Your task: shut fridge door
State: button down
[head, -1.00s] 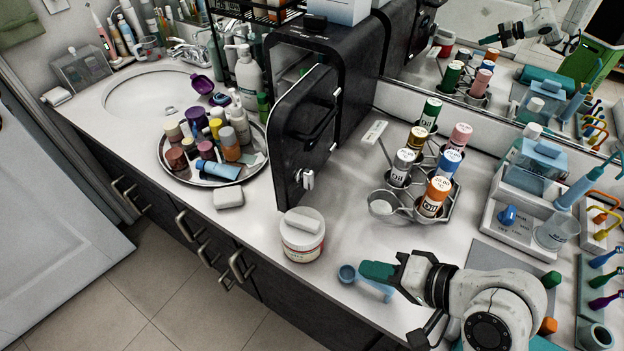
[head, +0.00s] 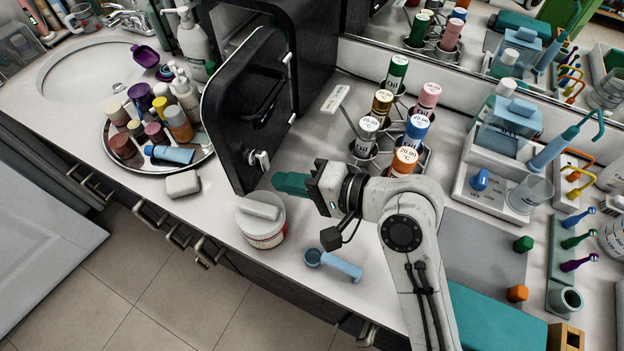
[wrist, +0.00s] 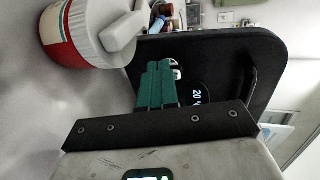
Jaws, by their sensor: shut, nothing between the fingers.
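The black mini fridge (head: 312,30) stands on the counter against the mirror. Its black door (head: 240,110) stands open toward the front edge, with a handle and a silver latch on the face turned to me. In the wrist view the door (wrist: 225,60) fills the upper right, with a readout on it. My gripper (head: 276,182) has green fingers, shut and empty, pointing left at the lower part of the door near the latch. In the wrist view the fingertips (wrist: 158,66) overlap the door's lower part; I cannot tell whether they touch it.
A white and red jar (head: 262,230) with a white bar on its lid stands just in front of my fingers. Labelled bottles (head: 368,133) in a wire rack stand behind my wrist. A round tray (head: 110,155) of cosmetics lies beyond the door. A blue scoop (head: 335,264) lies below my gripper.

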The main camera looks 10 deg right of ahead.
aim_at(241, 171)
jog(key=x, duration=0.4)
jog(key=r+p+x, duration=0.1)
jog(key=x, duration=0.1)
jog(key=shift+w+a, duration=0.15)
jog(key=shift+a, duration=0.15)
jog(key=shift+a, duration=0.15)
